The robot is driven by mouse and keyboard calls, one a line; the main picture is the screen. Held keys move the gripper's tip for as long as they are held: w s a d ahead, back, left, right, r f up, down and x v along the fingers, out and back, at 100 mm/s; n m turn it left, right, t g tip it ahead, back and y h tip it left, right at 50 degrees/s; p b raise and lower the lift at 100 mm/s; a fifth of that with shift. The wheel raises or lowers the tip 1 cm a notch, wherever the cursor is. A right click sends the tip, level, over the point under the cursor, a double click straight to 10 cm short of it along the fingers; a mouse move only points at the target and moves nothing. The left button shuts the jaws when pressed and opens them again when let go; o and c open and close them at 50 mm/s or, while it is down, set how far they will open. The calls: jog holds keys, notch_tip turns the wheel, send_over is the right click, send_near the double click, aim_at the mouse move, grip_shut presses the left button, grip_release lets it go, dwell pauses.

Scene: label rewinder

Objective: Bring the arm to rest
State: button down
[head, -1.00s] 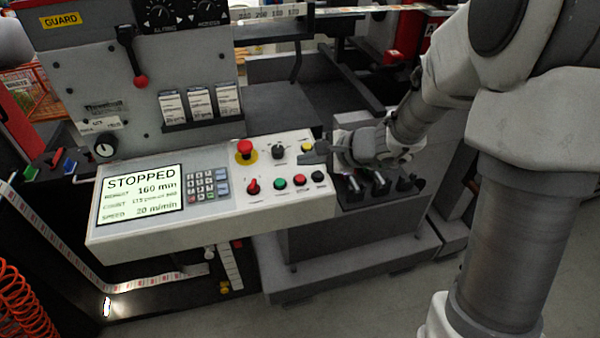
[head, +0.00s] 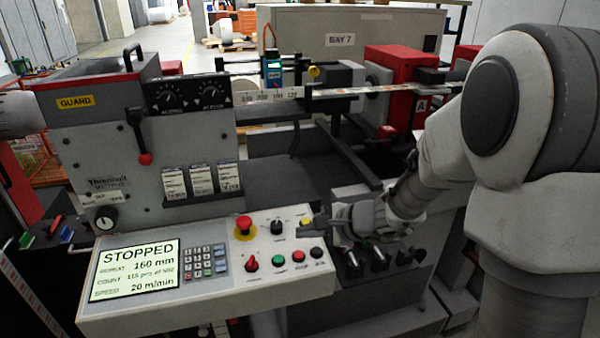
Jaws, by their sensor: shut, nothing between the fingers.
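My gripper (head: 308,227) is shut and empty in the head view. I cannot tell whether the fingertips touch the panel. My arm reaches in from the right side of the picture. The panel screen (head: 135,270) reads STOPPED, 160 mm and 20 m/min. A red mushroom button (head: 244,223), a black knob (head: 277,227), and a row with a red selector (head: 251,263) and a green button (head: 278,259) sit left of the gripper.
Black-handled knobs (head: 352,262) stand on a dark block below my gripper. The guard housing (head: 150,120) with a red-tipped lever (head: 144,158) rises at the left. A label web (head: 330,91) runs across behind, towards red units (head: 400,65). Open floor lies at the far back.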

jog(key=s+r+n+g+h, duration=0.1)
jog(key=s+r+n+g, duration=0.1)
jog(key=s+r+n, duration=0.85)
jog(key=s+d+r+n+h, duration=0.1)
jog(key=s+d+n+h, duration=0.1)
jog(key=s+d, duration=0.4)
jog(key=s+d+r+n+t+h+p, duration=0.1)
jog(key=s+d+r+n+h, duration=0.1)
jog(key=s+d+h, duration=0.3)
jog(key=s+d, duration=0.2)
jog(key=shift+s+r, duration=0.2)
jog(key=shift+s, duration=0.2)
jog(key=shift+n, duration=0.25)
